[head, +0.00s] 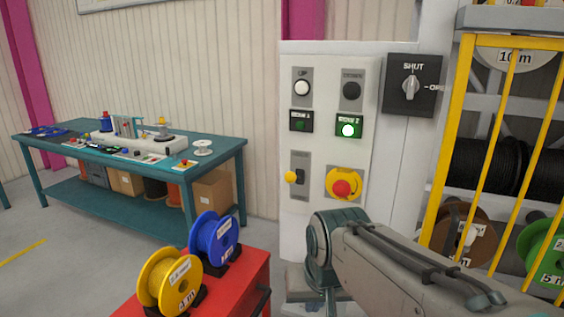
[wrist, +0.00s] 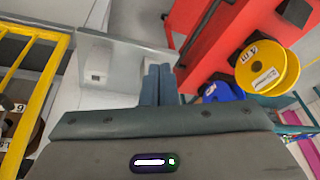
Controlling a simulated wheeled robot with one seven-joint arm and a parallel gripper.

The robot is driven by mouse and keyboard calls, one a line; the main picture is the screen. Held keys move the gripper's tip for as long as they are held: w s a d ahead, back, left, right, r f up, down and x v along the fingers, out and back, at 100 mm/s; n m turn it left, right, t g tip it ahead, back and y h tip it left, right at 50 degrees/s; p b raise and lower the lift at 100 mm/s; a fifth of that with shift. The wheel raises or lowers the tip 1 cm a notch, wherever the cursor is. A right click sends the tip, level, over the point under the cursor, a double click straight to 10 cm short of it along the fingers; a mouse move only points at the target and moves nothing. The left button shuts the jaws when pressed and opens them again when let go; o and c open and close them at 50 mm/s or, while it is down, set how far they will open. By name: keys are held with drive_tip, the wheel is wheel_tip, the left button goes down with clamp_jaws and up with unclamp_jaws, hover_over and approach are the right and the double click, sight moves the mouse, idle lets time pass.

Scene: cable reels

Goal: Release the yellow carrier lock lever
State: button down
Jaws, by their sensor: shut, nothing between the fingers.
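The yellow-knobbed lever (head: 291,177) sits on a grey plate at the lower left of the white control panel (head: 325,70). Its knob points left. It is most likely the carrier lock lever, but I cannot read its label. My gripper (wrist: 158,72) shows in the wrist view with its two blue-grey fingers together and nothing between them. In the head view my arm crosses the lower right, in front of the panel's foot, and the fingers are hidden. The lever does not show in the wrist view, and the fingers are apart from it.
A red emergency button on a yellow base (head: 342,185) is right of the lever. A rotary switch (head: 411,86) points to SHUT. Yellow bars (head: 462,130) guard the reel rack at right. A red cart (head: 240,285) carries yellow and blue reels. A teal workbench (head: 220,152) stands behind.

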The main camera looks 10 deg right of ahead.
drive_tip(key=w+d+r+m+t+p, duration=0.1)
drive_tip(key=w+r+m, duration=0.3)
drive_tip(key=r, duration=1)
drive_tip(key=w+d+r+m+t+p, duration=0.2)
drive_tip(key=w+r, duration=0.6)
drive_tip(key=r, duration=0.6)
drive_tip(key=d+m+t, duration=0.1)
drive_tip(key=m+t, duration=0.1)
drive_tip(key=shift+w+d+m, duration=0.3)
drive_tip(key=shift+w+d, duration=0.05)
drive_tip(key=shift+w, duration=0.05)
drive_tip(key=p, duration=0.1)
hover_over(294, 178)
drive_tip(key=s+d, duration=0.2)
drive_tip(key=d, duration=0.1)
wheel_tip(294, 178, down, 7)
drive_tip(key=a+f, duration=0.1)
drive_tip(key=w+a+f, duration=0.1)
drive_tip(key=f, duration=0.1)
drive_tip(key=shift+a+f, duration=0.1)
drive_tip(key=shift+f, duration=0.15)
drive_tip(key=shift+a+f, duration=0.1)
drive_tip(key=shift+s+f+b, duration=0.15)
drive_tip(key=shift+b, duration=0.6)
